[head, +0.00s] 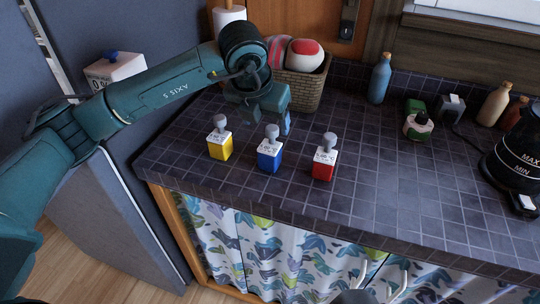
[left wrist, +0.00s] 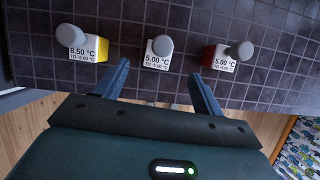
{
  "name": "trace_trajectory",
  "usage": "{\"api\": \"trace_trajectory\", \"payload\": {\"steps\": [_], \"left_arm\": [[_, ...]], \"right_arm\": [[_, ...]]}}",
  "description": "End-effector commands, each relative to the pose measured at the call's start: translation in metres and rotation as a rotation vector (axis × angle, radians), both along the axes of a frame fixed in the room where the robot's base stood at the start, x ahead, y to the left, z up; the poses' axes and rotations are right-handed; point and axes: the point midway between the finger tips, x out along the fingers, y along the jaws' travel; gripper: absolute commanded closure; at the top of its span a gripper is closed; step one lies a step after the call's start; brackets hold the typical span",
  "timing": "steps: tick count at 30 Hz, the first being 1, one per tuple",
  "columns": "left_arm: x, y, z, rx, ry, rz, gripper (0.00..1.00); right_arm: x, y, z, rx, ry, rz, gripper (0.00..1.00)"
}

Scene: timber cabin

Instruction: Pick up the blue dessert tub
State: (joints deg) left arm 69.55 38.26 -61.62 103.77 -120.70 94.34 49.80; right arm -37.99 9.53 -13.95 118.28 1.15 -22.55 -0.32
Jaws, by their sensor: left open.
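The blue dessert tub (head: 270,160) stands upright on the dark tiled counter, the middle one of three similar tubs with white labelled tops and grey round knobs. My left gripper (head: 266,120) is open and empty, above and behind the blue tub in the head view. In the left wrist view the middle tub (left wrist: 157,62) shows its label and knob just beyond and between the two open fingers (left wrist: 158,72); its blue sides are hardly visible there. No contact with it is visible.
A yellow tub (head: 220,151) stands left of the blue one and a red tub (head: 323,171) right. A wicker basket (head: 306,88) stands behind. A blue bottle (head: 380,79) and a black kettle (head: 515,158) stand farther right.

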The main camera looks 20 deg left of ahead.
Motion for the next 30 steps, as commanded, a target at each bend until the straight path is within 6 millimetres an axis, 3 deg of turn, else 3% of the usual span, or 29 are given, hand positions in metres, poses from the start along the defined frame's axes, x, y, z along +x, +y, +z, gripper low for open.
{"api": "trace_trajectory", "payload": {"steps": [6, 14, 21, 30], "left_arm": [[0.014, -0.003, -0.036, -0.002, 0.005, -0.002, 0.31], [0.021, -0.003, -0.055, -0.003, 0.004, -0.002, 0.31], [0.033, -0.003, -0.088, -0.005, 0.005, -0.005, 0.31], [0.037, -0.003, -0.098, -0.005, 0.002, -0.005, 0.31]], "right_arm": [[-0.003, -0.004, -0.001, -0.009, 0.019, -0.008, 0.64], [-0.003, -0.007, 0.001, -0.013, 0.027, -0.016, 0.64], [-0.006, -0.010, 0.003, -0.016, 0.049, -0.032, 0.64], [-0.008, -0.010, -0.001, -0.014, 0.060, -0.037, 0.64]]}}
